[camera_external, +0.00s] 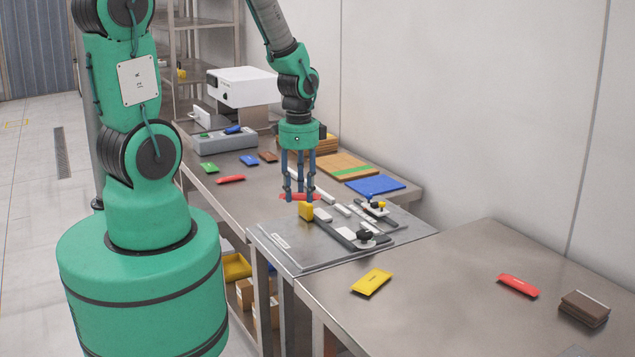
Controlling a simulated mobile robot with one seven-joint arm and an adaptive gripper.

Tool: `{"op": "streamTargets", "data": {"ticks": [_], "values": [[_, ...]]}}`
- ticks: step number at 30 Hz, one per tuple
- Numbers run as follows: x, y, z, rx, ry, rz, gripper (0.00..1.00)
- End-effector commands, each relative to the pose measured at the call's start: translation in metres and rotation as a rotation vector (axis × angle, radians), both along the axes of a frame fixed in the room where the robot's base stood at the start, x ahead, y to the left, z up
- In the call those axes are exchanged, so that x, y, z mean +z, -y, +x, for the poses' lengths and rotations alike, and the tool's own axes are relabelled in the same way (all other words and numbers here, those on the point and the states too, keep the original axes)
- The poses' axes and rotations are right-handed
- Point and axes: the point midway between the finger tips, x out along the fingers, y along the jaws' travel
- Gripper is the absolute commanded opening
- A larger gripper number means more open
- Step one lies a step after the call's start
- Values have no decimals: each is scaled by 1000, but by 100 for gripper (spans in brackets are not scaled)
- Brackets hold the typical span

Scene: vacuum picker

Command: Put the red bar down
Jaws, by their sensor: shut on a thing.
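My gripper (299,190), with several blue vertical rods under a green wrist, points straight down over the middle of the steel table. A red bar (290,197) is held at its lower end, lying flat and partly hidden by the rods. I cannot tell whether the bar touches the surface below it. Two other red bars lie apart from my gripper: one (231,179) on the table to the left, one (517,285) on the near right table.
A grey fixture plate (290,247) with a yellow block (305,211) and clamps is just in front of my gripper. A blue panel (375,185) lies to the right. A yellow bar (371,281) and brown stack (584,309) lie on the near table, which has free room.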

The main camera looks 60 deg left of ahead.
Motion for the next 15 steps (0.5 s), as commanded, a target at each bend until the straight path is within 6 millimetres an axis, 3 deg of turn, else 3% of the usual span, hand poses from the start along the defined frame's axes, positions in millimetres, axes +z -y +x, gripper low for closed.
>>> {"op": "streamTargets", "data": {"ticks": [15], "values": [[0, -89, -62, 340, 1, 1, 13]]}}
